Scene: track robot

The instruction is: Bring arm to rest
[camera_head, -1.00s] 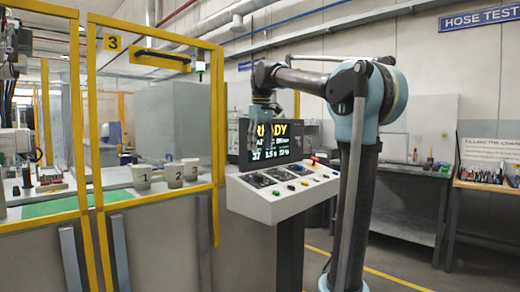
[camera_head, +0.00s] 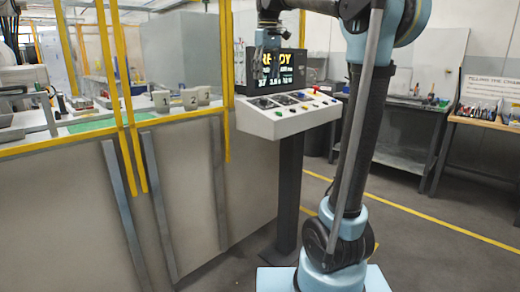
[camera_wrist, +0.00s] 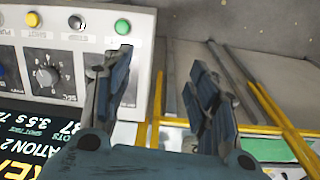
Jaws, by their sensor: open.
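My gripper (camera_head: 268,42) is in front of the dark display of the control console, above its sloped button panel (camera_head: 290,115). In the wrist view, my gripper (camera_wrist: 163,72) is open, with its two blue-grey fingers apart and nothing between them. The console panel, with knobs and coloured buttons (camera_wrist: 122,27), lies beyond and to the left of the fingers. I cannot tell how far the fingertips are from it. My arm stands bent, rising from its blue base at the lower right and reaching left at the top.
A yellow-framed enclosure (camera_head: 228,80) stands at the left, with numbered cups (camera_head: 160,100) inside. The console's dark post (camera_head: 288,190) stands beside my base. A grey workbench (camera_head: 400,165) is at the back right. Floor with a yellow line (camera_head: 430,215) is clear at the right.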

